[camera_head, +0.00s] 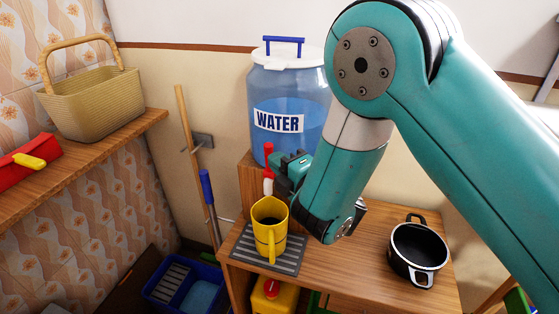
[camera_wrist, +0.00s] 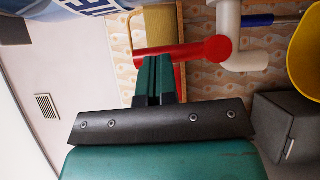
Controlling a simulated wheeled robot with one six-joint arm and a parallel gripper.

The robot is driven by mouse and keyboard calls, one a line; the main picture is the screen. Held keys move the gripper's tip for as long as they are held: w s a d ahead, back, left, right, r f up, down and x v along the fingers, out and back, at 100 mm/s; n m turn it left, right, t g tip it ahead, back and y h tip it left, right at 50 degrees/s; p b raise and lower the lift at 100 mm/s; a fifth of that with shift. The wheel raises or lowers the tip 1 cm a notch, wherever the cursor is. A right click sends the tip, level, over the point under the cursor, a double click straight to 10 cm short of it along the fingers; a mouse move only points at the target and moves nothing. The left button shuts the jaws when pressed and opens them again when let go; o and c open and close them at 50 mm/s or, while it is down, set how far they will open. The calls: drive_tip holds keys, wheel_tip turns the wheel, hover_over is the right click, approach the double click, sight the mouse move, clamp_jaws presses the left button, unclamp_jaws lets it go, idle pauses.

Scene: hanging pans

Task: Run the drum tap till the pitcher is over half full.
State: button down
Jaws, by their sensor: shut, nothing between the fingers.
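The clear blue water drum (camera_head: 290,95) with a white lid stands on a wooden block. Its tap has a red handle (camera_head: 268,152) and a white spout (camera_head: 268,187); the wrist view also shows the red handle (camera_wrist: 190,50) and white spout (camera_wrist: 229,28). The yellow pitcher (camera_head: 270,237) stands upright below the spout on a grey slatted mat (camera_head: 290,262). Its water level cannot be made out, and no stream is clearly visible. My gripper (camera_head: 277,163) is shut and empty beside the tap; its fingertips (camera_wrist: 158,60) overlap the red handle in the wrist view. Contact is unclear.
A black pot (camera_head: 418,250) stands on the wooden counter (camera_head: 365,262) to the right. A wicker basket (camera_head: 92,103) and a red box sit on the left shelf (camera_head: 100,140). A broom handle (camera_head: 187,120) leans on the wall. A blue crate (camera_head: 185,285) lies below.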

drive_tip(key=shift+w+a+r+p, duration=0.1)
drive_tip(key=shift+w+r+p, duration=0.15)
drive_tip(key=shift+w+p, duration=0.2)
drive_tip(key=shift+s+f, duration=0.1)
drive_tip(key=p+v, duration=0.4)
drive_tip(key=v, duration=1)
drive_tip(key=shift+p, duration=0.4)
